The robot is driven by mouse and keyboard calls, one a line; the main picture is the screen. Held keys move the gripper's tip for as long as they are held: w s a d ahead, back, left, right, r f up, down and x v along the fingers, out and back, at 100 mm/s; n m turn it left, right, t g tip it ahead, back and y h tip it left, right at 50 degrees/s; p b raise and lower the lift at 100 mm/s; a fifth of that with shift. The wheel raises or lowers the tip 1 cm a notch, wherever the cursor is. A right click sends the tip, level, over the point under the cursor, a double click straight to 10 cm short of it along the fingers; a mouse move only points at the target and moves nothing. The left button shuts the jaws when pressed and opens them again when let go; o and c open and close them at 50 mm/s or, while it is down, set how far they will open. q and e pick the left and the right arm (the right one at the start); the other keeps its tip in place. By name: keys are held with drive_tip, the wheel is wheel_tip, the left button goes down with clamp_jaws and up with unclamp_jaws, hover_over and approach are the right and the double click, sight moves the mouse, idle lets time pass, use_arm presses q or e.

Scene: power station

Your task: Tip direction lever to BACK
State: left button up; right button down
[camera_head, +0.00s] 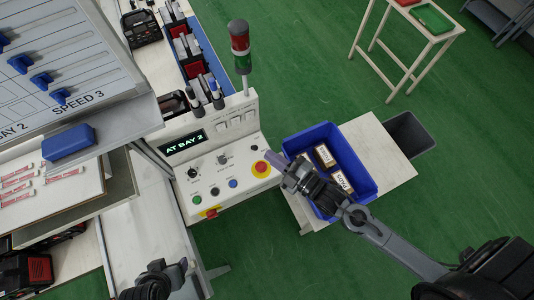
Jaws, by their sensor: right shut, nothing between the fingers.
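The white control panel (236,184) stands in the middle, with a display (187,146) reading "AT BAY 2". Two small dark switches, one on the left (193,172) and one on the right (222,159), sit below the display. Which of them is the direction lever, and which way it is tipped, is too small to tell. My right gripper (269,157) is shut and empty. It appears at the panel's right edge, just above a red and yellow emergency button (261,168), apart from both switches. My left gripper (180,267) is at the bottom, below the panel; its fingers are unclear.
Green, black and blue buttons (233,183) line the panel's lower part, with another red button (211,213) at its front. A blue bin (292,146) holding boxes sits right, behind my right arm. A red-green signal lamp (240,45) rises behind the panel. A "SPEED 3" board (60,60) overhangs left.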

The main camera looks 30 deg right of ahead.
drive_tip(key=d+f+n+g+y+b, duration=0.1)
drive_tip(key=d+f+n+y+b, duration=0.2)
drive_tip(key=f+n+y+b, duration=0.25)
drive_tip(key=d+f+n+g+y+b, duration=0.1)
drive_tip(key=d+f+n+y+b, duration=0.15)
drive_tip(key=f+n+b, duration=0.5)
use_arm(q)
wheel_tip(320, 180, down, 26)
drive_tip(key=b, duration=1)
drive_tip(key=shift+w+d+r+b, duration=0.15)
drive_tip(key=shift+d+b, duration=0.1)
drive_tip(key=shift+b, duration=0.1)
use_arm(e)
drive_tip(key=w+d+f+n+g, duration=0.2)
drive_tip(key=w+d+f+g, duration=0.1)
drive_tip(key=d+f, duration=0.6)
drive_tip(key=shift+w+d+f, duration=0.25)
drive_tip(key=shift+w+f, duration=0.4)
drive_tip(key=shift+f, duration=0.2)
approach(254, 148)
drive_tip(key=w+a, duration=0.3)
drive_tip(key=shift+w+a+f, duration=0.35)
drive_tip(key=shift+a, duration=0.05)
use_arm(q)
drive_tip(key=shift+r, duration=0.1)
use_arm(e)
drive_tip(key=shift+r, duration=0.1)
